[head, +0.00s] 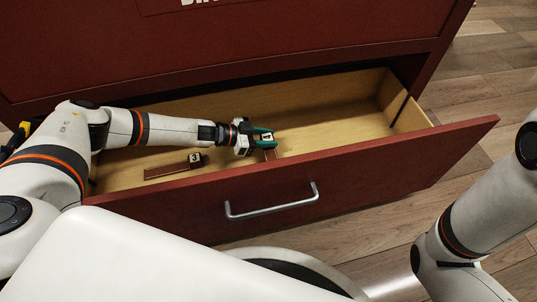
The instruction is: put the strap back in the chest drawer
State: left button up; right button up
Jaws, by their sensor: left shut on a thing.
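The drawer (400,168) of the dark red chest is pulled open, and its light wood inside faces up. My left gripper (264,138) reaches into the drawer from the left and is shut on the strap (270,154). Little of this strap shows: a short reddish-brown strip below the green fingers, and a dark end block with a white label that seems to read 4. I cannot tell whether it touches the drawer floor. My right arm (465,235) shows at the right edge, but its gripper is out of view.
A similar reddish-brown strip (168,170) with a dark block marked 3 (195,159) lies in the drawer's left part, below my left forearm. The right part of the drawer is clear. The drawer front carries a metal handle (272,209). The chest body (220,50) stands behind.

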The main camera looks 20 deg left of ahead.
pick_arm(q)
notch_tip(320, 180, down, 4)
jog(key=b, duration=0.3)
jog(key=shift+f, duration=0.25)
jog(key=shift+r, duration=0.2)
jog(key=o, duration=0.6)
jog(key=shift+f, duration=0.15)
jog(key=o, duration=0.5)
